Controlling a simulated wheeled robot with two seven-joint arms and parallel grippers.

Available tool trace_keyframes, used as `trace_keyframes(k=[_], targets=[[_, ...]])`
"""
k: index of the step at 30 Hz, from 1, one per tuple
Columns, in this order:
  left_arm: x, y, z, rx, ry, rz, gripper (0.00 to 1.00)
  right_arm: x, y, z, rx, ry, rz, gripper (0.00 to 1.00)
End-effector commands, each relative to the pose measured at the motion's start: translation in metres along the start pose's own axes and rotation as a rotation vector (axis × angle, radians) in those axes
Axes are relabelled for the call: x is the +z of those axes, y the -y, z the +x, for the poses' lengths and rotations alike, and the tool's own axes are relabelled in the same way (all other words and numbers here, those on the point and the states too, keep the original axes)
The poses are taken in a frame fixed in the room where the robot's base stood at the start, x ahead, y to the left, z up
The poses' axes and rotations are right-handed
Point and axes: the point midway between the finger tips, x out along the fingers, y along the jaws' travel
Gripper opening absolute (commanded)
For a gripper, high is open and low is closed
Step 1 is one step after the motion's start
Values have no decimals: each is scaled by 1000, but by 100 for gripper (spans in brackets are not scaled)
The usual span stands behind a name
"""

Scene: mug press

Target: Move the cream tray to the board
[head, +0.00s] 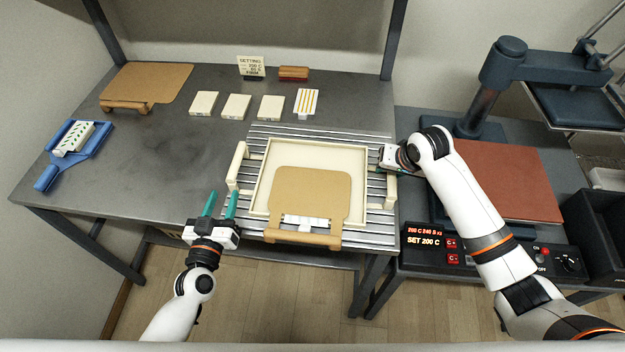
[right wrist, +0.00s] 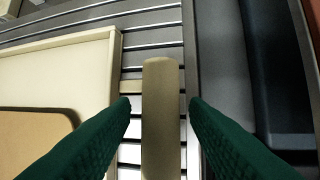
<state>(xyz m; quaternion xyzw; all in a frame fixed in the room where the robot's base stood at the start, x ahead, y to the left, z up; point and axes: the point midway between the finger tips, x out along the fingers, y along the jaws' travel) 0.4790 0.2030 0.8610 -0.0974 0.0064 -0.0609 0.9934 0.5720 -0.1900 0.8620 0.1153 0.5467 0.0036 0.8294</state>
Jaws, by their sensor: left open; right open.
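The cream tray (head: 320,154) lies on a slatted metal rack (head: 290,131), with an upright bar handle on each side. A tan board with a brown grip (head: 310,190) lies in the tray, its grip overhanging the front wall. A similar tan board (head: 160,80) lies at the table's back left. My right gripper (right wrist: 160,104) is open, its fingers on either side of the tray's right handle (right wrist: 160,130), with gaps showing. In the head view its fingertips are mostly hidden. My left gripper (head: 221,196) is open and empty, in front and left of the tray's left handle (head: 238,165).
Several cream blocks (head: 236,107), a sign (head: 251,66) and a red-brown block (head: 293,73) stand at the back. A blue holder (head: 75,150) lies at far left. A press (head: 500,85) with a red-brown plate (head: 505,180) stands right. The table's left middle is clear.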

Motion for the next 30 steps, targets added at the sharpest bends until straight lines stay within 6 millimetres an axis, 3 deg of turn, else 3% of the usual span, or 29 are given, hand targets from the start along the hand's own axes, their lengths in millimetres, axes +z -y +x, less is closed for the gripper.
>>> trace_keyframes(k=[4, 11, 24, 30], targets=[[0, 0, -20, 0, -1, 2, 42, 0, 0, 0, 0, 0, 0, 41], [0, 0, -27, 0, 1, 0, 42, 1, 0, -12, 1, 2, 0, 41], [0, 0, -27, 0, 0, 0, 42, 1, 0, -99, 1, 4, -1, 41], [0, 0, -27, 0, 0, 0, 42, 0, 0, -118, 0, 2, 0, 41]])
